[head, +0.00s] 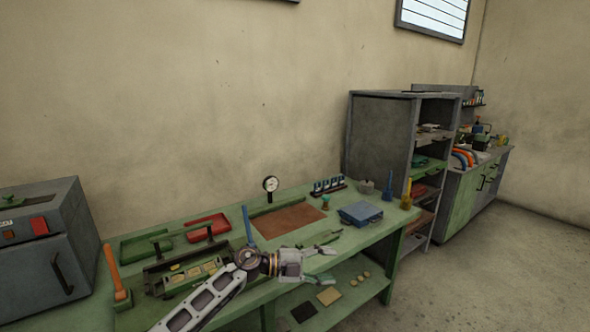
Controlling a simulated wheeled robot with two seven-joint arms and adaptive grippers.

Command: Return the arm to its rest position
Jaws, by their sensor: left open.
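My left arm comes in from the bottom of the head view, and its gripper (327,265) is open above the front edge of the green workbench (370,237). Nothing shows between its fingers. The gripper points to the right and hides part of the bench edge and lower shelf. My right gripper is not in view.
On the bench are a brown mat (288,224), a blue box (360,213), a red tray (208,228), a dial gauge (270,184) and an orange-handled tool (114,272). A grey cabinet (62,250) stands left. Open floor (480,275) lies right.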

